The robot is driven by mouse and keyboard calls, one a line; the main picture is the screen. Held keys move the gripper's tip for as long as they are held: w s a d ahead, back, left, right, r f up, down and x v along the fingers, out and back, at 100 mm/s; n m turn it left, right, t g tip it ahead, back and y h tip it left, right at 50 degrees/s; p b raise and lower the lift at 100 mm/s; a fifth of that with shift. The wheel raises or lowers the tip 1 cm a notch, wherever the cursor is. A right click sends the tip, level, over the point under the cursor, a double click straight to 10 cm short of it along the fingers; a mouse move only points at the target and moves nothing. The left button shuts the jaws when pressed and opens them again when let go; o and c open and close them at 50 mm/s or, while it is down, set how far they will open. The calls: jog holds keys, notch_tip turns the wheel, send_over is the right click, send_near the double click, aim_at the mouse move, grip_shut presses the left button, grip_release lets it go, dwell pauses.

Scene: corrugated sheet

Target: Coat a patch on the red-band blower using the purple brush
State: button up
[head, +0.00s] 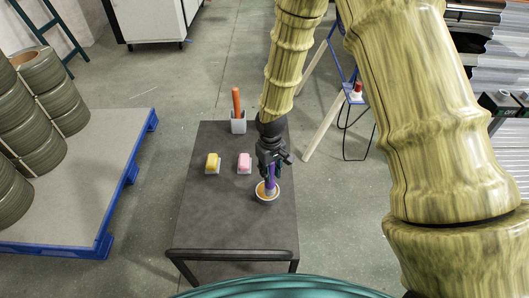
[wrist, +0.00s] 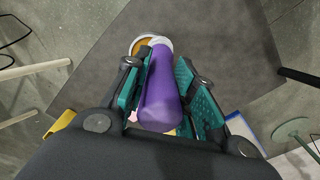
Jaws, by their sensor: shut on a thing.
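My gripper (head: 270,162) is shut on the purple brush (head: 271,184), over the right side of the dark table. In the wrist view, the thick purple handle (wrist: 165,95) lies between the teal finger pads. The brush points down, and its lower end overlaps a small white cup (head: 267,198) with orange-yellow contents. The cup's rim shows past the brush in the wrist view (wrist: 136,44). The bristles are hidden, and I cannot tell whether they touch the contents. I cannot clearly identify the red-band blower; a small red-and-white thing (head: 356,92) sits beyond the table at right.
The table's front is clear. A blue-edged platform (head: 95,170) with stacked rolls (head: 45,75) stands left. A wooden-legged stand (head: 321,128) is right.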

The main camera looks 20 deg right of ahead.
jog(key=w+r+n+p, duration=0.2)
jog(key=w+n, duration=0.2)
jog(key=f+b, duration=0.4)
jog(key=f, duration=0.1)
jog(key=shift+d+f+b, duration=0.2)
jog(key=shift+f+b, duration=0.15)
jog(key=shift+b, duration=0.05)
jog(key=shift+s+f, duration=0.15)
jog(key=shift+f, duration=0.45)
dwell(3.0)
jog(key=shift+r, duration=0.15)
notch_tip(320, 180, up, 7)
jog(key=p, duration=0.5)
dwell(0.5)
dwell(0.6)
